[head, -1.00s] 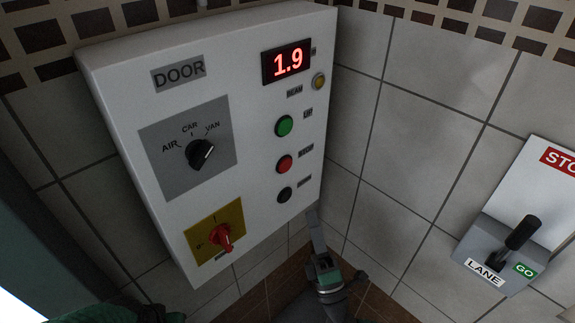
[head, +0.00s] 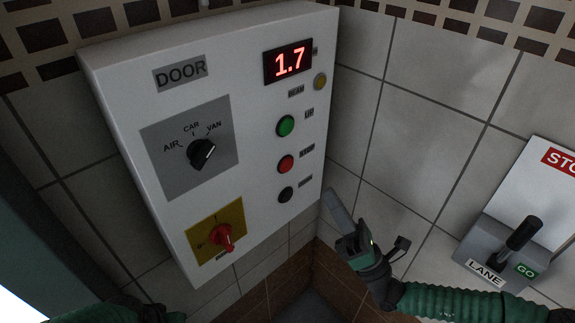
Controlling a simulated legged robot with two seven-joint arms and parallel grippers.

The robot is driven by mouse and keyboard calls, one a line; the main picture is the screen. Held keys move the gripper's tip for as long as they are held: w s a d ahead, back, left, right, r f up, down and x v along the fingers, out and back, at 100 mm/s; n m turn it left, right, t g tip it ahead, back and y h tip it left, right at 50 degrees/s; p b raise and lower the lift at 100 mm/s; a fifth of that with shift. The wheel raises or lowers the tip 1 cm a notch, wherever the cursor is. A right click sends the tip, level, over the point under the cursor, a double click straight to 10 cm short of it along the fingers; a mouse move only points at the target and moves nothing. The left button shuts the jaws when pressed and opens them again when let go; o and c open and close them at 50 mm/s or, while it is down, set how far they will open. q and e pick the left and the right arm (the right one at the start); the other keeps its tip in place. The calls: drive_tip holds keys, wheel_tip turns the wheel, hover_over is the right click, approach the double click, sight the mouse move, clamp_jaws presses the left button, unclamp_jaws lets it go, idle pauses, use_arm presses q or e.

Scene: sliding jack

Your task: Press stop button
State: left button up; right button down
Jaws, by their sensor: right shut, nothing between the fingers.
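The red stop button (head: 285,164) is on the white door control box (head: 235,90), between the green button (head: 286,126) above and the black button (head: 286,194) below. Nothing covers it. My right gripper (head: 332,198) is shut and empty, with its fingers pointing up and left, beside the lower right edge of the box. It appears apart from the buttons. Part of my left arm (head: 110,314) shows at the bottom left; its fingers are not in view.
The box also carries a display reading 1.7 (head: 288,62), a yellow lamp (head: 320,82), a black selector knob (head: 201,153) and a red rotary switch (head: 224,238). A lane lever unit (head: 515,240) is on the right tiled wall. The space between them is free.

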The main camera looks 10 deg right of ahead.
approach(287, 160)
drive_tip(key=shift+s+r+x, duration=0.15)
drive_tip(key=shift+x, duration=1.05)
drive_tip(key=shift+s+r+x, duration=0.15)
drive_tip(key=shift+r+x, duration=0.05)
drive_tip(key=shift+x, duration=1)
drive_tip(key=shift+d, duration=0.1)
drive_tip(key=shift+w+r, duration=0.1)
drive_tip(key=shift+w, duration=0.2)
drive_tip(key=shift+w+a, duration=0.35)
drive_tip(key=shift+a, duration=0.05)
idle(0.6)
idle(0.4)
drive_tip(key=shift+s+d, duration=0.4)
drive_tip(key=shift+s, duration=0.35)
